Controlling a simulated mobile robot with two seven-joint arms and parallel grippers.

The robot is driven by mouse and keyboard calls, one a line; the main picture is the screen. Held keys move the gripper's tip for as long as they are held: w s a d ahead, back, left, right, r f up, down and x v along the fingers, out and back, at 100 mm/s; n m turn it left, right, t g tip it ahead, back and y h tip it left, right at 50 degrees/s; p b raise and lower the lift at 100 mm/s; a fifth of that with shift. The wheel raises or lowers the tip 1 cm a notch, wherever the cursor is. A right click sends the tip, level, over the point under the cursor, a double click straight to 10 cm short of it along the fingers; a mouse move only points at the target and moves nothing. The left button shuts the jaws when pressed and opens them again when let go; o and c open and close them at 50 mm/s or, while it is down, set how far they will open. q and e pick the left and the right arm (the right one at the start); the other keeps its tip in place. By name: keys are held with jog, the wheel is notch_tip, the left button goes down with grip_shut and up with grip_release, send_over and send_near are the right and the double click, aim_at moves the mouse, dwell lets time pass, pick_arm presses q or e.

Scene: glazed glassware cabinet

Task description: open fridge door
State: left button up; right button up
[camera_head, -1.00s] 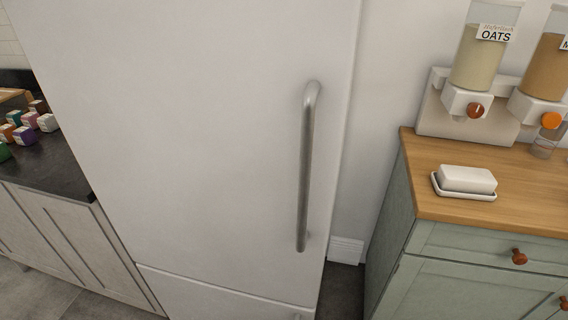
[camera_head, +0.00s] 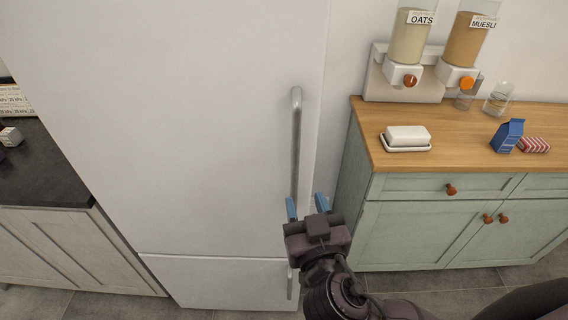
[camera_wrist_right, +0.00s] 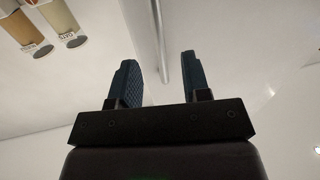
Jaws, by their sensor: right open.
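The white fridge door (camera_head: 190,130) fills the left and middle of the head view and is shut. Its long grey vertical handle (camera_head: 296,145) runs near the door's right edge. My right gripper (camera_head: 306,205) is open, its two blue fingers pointing up at the lower part of the handle. In the right wrist view the handle (camera_wrist_right: 160,45) stands ahead of the open gripper (camera_wrist_right: 157,82), between the lines of the two fingers and beyond their tips. I see nothing between the fingers. The handle's lower end is hidden behind the gripper in the head view. My left gripper is not in view.
A green cabinet (camera_head: 425,228) with a wooden top stands right of the fridge. It bears a butter dish (camera_head: 407,138), a blue carton (camera_head: 507,136) and cereal dispensers (camera_head: 408,45). A dark counter (camera_head: 45,170) is at the left. A narrow gap separates fridge and cabinet.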

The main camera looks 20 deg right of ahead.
aim_at(296, 167)
jog(key=shift+m, duration=0.4)
jog(key=w+p, duration=0.1)
jog(key=w, duration=0.5)
jog(key=w+d+p, duration=0.1)
jog(key=w, duration=0.2)
jog(key=shift+w+d+p, duration=0.1)
jog(key=shift+p, duration=0.2)
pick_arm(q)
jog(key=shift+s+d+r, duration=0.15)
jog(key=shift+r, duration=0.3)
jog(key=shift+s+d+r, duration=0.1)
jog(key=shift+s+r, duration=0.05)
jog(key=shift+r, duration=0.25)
pick_arm(e)
jog(key=shift+w+d+f, duration=0.1)
jog(key=shift+w, duration=0.75)
jog(key=shift+c, duration=0.3)
grip_shut()
